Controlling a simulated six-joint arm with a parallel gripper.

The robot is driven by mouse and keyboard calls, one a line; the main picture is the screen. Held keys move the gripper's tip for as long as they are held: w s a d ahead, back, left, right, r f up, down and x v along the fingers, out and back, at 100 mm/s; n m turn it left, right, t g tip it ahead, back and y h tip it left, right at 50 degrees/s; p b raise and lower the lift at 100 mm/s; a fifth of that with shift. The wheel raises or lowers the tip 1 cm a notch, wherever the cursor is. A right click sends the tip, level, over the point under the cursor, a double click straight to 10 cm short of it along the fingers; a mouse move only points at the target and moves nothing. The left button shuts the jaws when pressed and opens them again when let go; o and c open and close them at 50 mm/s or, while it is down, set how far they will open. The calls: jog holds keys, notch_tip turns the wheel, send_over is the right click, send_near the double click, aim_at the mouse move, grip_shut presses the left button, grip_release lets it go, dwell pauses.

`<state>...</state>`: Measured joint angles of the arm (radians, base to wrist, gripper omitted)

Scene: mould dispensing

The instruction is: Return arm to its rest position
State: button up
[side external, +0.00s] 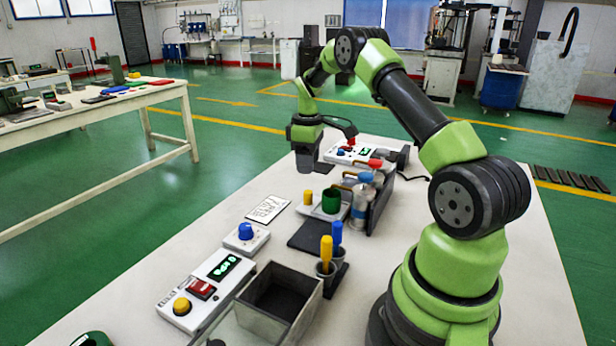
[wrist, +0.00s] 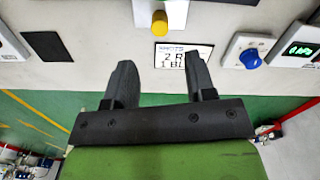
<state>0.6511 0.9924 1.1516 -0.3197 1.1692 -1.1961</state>
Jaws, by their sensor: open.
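My gripper (side external: 305,162) hangs at the far end of the white table (side external: 180,258), over its left edge area. In the wrist view its two dark fingers (wrist: 160,84) are spread apart with nothing between them. The green and black arm arches over the table from its base at the near right. The fingertips are too small to make out in the side view.
Below stand a white card (side external: 268,208), a blue-knob box (side external: 246,238), a display box (side external: 222,267), a dark open bin (side external: 279,299), a green cup (side external: 331,201), a bottle rack (side external: 380,205) and yellow- and blue-handled tools (side external: 326,250). Green floor lies left.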

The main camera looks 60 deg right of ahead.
jog(key=shift+r, duration=0.5)
jog(key=s+a+r+m+t, duration=0.3)
jog(key=a+r, duration=1.3)
jog(key=r, duration=0.1)
jog(key=s+a+r+m+t+y, duration=0.1)
jog(key=s+a+m+t+y, duration=0.1)
jog(key=s+a, duration=0.9)
jog(key=s+m+t, duration=0.1)
jog(key=s+t, duration=0.1)
jog(key=s, duration=0.2)
jog(key=shift+s+a+r+m, duration=0.25)
jog(key=shift+a+r+m, duration=0.05)
jog(key=shift+a, duration=0.1)
